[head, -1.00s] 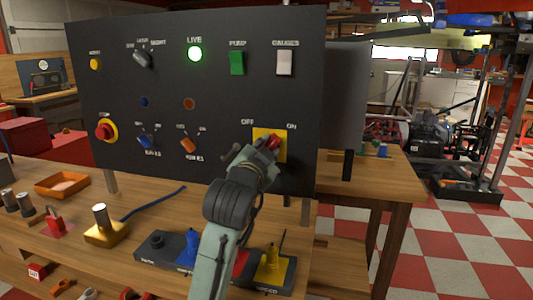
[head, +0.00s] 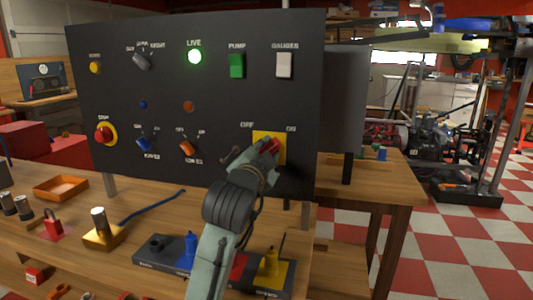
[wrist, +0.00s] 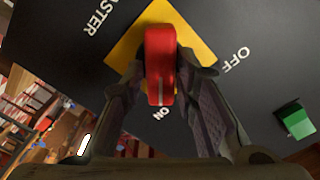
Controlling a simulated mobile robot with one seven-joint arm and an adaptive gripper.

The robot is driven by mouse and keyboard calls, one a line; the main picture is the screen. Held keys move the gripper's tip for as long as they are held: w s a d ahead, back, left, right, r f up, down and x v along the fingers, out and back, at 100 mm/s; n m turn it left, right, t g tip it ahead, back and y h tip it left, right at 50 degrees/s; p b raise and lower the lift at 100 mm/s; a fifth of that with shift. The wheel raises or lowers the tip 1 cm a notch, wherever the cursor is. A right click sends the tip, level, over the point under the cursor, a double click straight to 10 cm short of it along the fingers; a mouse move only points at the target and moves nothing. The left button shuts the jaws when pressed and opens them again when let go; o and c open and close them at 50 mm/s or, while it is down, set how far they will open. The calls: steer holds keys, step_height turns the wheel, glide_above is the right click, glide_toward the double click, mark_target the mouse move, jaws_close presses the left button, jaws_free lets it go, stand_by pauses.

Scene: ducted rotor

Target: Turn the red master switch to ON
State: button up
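The red master switch (wrist: 160,62) is a bar handle on a yellow plate (wrist: 198,38) on the black panel. In the wrist view, the white mark at the handle's end points at the ON label (wrist: 161,113), and the OFF label (wrist: 236,60) lies off to the right. My gripper (wrist: 161,72) has one finger on each side of the handle, and both tips appear to touch it. In the head view, my gripper (head: 260,151) partly covers the red switch (head: 270,145) at the panel's lower right.
The wooden bench (head: 145,225) below holds several parts.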

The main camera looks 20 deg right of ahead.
steer(key=shift+o, duration=1.3)
steer(key=v, duration=1.2)
